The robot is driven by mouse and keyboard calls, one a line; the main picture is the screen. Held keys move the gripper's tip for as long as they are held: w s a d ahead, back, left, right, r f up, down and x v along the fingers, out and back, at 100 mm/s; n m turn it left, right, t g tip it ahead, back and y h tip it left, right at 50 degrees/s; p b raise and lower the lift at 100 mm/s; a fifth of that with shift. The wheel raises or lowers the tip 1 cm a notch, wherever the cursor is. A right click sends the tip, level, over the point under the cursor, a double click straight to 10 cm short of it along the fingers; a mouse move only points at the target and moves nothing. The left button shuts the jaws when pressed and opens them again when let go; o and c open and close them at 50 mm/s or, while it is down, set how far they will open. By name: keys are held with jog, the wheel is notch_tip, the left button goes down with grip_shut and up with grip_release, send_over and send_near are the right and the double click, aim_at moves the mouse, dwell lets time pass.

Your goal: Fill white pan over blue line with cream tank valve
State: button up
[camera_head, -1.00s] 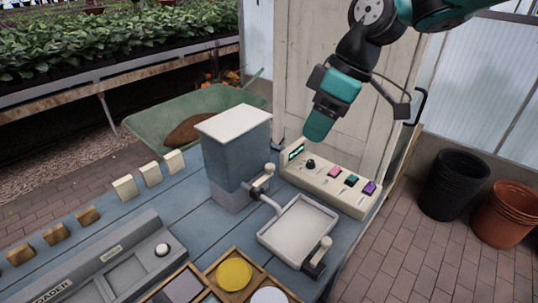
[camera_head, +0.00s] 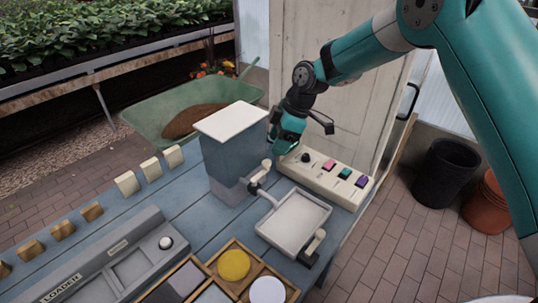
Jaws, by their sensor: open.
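The white pan (camera_head: 294,222) is a shallow square tray on the blue-grey table, with a cream-knobbed handle (camera_head: 315,242) at its front right. I cannot make out a blue line in it. The tank (camera_head: 231,158) is a blue-grey block with a cream lid, standing left of the pan. Its cream valve knob (camera_head: 261,171) is on its right side, above a spout that reaches towards the pan. My gripper (camera_head: 283,148) is just right of the tank's upper part, above and behind the valve, apart from the knob. Its fingertips are small and partly hidden.
A cream control panel (camera_head: 326,179) with a dark knob and coloured buttons stands behind the pan. A wooden tray (camera_head: 208,270) with coloured discs and a grey loader (camera_head: 110,262) are in front. Cream and wooden blocks line the left edge. A wheelbarrow (camera_head: 150,113) is beyond the table.

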aim_at(267, 161)
jog(key=p+x, duration=0.1)
jog(key=x, duration=0.5)
jog(key=shift+a+f, duration=0.15)
jog(key=shift+f, duration=0.15)
jog(key=shift+c, duration=0.3)
jog(key=c, duration=0.9)
